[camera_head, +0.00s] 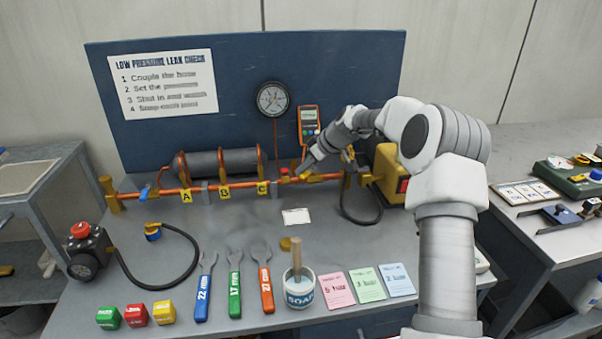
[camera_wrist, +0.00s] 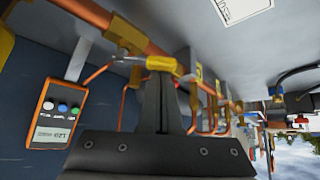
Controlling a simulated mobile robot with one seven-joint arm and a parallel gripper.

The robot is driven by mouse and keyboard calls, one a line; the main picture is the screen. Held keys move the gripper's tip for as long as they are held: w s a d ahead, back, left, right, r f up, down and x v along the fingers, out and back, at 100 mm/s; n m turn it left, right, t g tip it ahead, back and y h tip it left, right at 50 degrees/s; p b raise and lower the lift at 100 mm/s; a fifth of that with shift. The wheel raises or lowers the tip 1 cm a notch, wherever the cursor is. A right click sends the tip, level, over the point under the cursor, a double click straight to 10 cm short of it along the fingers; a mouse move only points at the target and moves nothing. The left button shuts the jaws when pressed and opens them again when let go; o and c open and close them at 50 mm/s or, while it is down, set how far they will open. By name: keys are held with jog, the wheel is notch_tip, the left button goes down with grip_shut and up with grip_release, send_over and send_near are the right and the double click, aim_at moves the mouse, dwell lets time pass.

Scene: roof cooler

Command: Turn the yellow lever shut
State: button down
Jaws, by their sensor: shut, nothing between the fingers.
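The yellow lever (camera_wrist: 162,64) shows in the wrist view as a short yellow grip on a metal stem, next to a brass fitting (camera_wrist: 124,36) on the copper pipe. In the head view the lever (camera_head: 304,172) is small and partly hidden by my gripper (camera_head: 309,164). My gripper is shut and empty, its fingertips (camera_wrist: 160,78) right at the lever's yellow grip. I cannot tell whether they touch it. The lever's exact angle to the pipe is hard to judge.
The copper pipe (camera_head: 230,186) runs along the bench before a blue panel (camera_head: 130,65). An orange meter (camera_head: 308,122) and a round gauge (camera_head: 272,99) are behind. A yellow pump unit (camera_head: 388,170) stands to the right. The bench front holds wrenches (camera_head: 235,285), a soap pot (camera_head: 299,291) and cards.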

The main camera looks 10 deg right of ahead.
aim_at(307, 176)
jog(key=shift+s+d+n+g+y, duration=0.3)
jog(key=shift+d+n+g+y, duration=0.15)
jog(key=shift+n, duration=0.45)
jog(key=n, duration=0.1)
jog(key=n+g+p, duration=0.1)
jog(key=y, duration=0.1)
jog(key=shift+s+d+n+g, duration=0.3)
jog(key=shift+n+g, duration=0.05)
jog(key=shift+n, duration=0.05)
jog(key=shift+s+d+p, duration=0.25)
jog(key=shift+p, duration=0.1)
jog(key=shift+s+d+h, duration=0.1)
jog(key=shift+d+h, duration=0.15)
jog(key=shift+d, duration=0.3)
jog(key=shift+s+f+b, duration=0.1)
jog(key=shift+s+b, duration=0.05)
jog(key=shift+b, duration=0.2)
jog(key=shift+s+a+b, duration=0.1)
jog(key=shift+s+b, duration=0.5)
jog(key=shift+s, duration=0.1)
jog(key=shift+r, duration=0.25)
